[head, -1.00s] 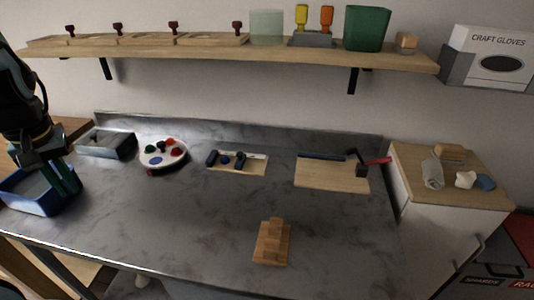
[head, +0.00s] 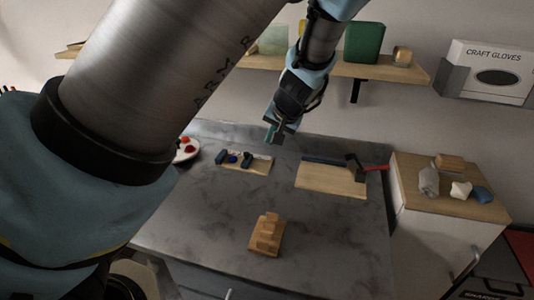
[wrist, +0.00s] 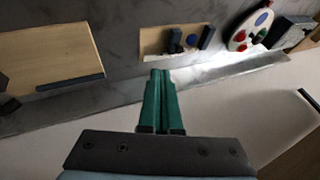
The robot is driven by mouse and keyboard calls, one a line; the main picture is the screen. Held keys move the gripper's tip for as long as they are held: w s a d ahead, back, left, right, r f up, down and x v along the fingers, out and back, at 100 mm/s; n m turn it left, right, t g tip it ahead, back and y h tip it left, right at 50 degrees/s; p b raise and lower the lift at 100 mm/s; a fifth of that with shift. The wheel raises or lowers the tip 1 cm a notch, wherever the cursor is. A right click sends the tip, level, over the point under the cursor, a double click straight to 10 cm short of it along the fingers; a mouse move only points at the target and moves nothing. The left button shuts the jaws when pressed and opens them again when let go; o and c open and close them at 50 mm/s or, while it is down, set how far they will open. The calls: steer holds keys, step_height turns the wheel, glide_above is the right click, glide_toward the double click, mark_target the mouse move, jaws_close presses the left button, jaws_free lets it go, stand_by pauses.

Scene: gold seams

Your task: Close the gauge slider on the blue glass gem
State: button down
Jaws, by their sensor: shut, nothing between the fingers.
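The gauge is a small pale wooden board (head: 262,168) on the grey worktop, with a ruled strip along its back. Two dark blue blocks stand on it, a left one (head: 221,156) and a right one (head: 248,158). The blue glass gem (head: 233,158) lies between them, with a gap to the right block. Which block slides I cannot tell. In the wrist view the gauge board (wrist: 152,40) shows beyond my fingertips. My gripper (head: 273,136) has green fingers, shut and empty, above and behind the gauge, apart from it. Its fingers also show in the wrist view (wrist: 161,76).
A round white palette (head: 185,150) with coloured pieces is left of the gauge, partly hidden by my arm. A wooden board (head: 330,180) with a dark bar and a red-handled tool lies right. A stepped wooden block (head: 266,235) stands in front. The shelf (head: 385,70) overhangs behind.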

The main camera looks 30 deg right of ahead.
steer(key=p, duration=0.3)
glide_toward(250, 158)
steer(key=d+f, duration=0.1)
steer(key=s+d+f, duration=0.1)
steer(key=f, duration=0.1)
steer(key=shift+d, duration=0.25)
steer(key=shift+w+a+f+p, duration=0.1)
steer(key=shift+w+a+p, duration=0.45)
steer(key=shift+w+a, duration=0.4)
steer(key=shift+w+a+f, duration=0.2)
steer(key=shift+w+f, duration=0.15)
steer(key=shift+w, duration=0.2)
steer(key=shift+w+a, duration=0.1)
steer(key=w+a, duration=0.2)
steer(key=shift+w+a+b, duration=0.3)
steer(key=shift+a+b, duration=0.05)
steer(key=shift+b, duration=0.05)
